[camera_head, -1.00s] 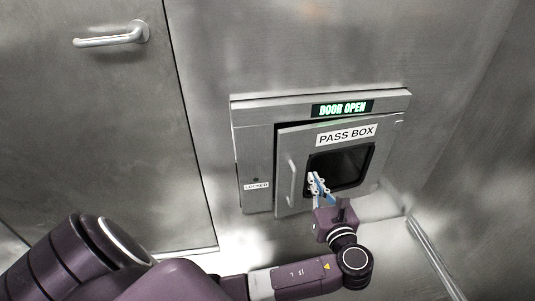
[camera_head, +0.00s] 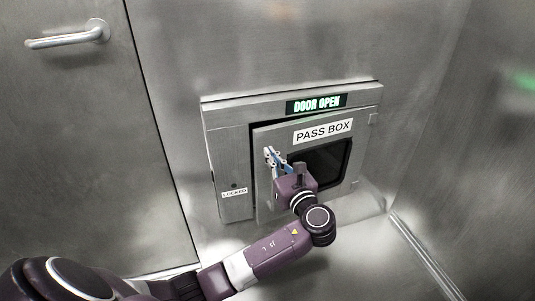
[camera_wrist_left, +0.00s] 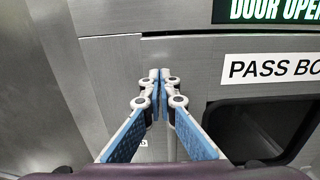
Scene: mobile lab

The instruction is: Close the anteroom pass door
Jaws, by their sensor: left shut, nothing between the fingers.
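The grey pass door (camera_head: 270,137), labelled PASS BOX, stands slightly ajar, with a dark gap along its left and top edges. The sign (camera_head: 316,104) above it reads DOOR OPEN in lit letters. My left gripper (camera_head: 269,152) is shut and empty, in front of the door's left part, where it covers most of the handle. In the left wrist view its fingertips (camera_wrist_left: 155,75) meet near the door's upper left edge, with the door (camera_wrist_left: 200,70) behind. I cannot tell whether they touch it. My right gripper is not in view.
The pass box frame (camera_head: 228,150) surrounds the door, with a LOCKED label (camera_head: 234,193) at its lower left. A larger metal door with a lever handle (camera_head: 68,34) is at the left. A side wall (camera_head: 460,120) stands at the right.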

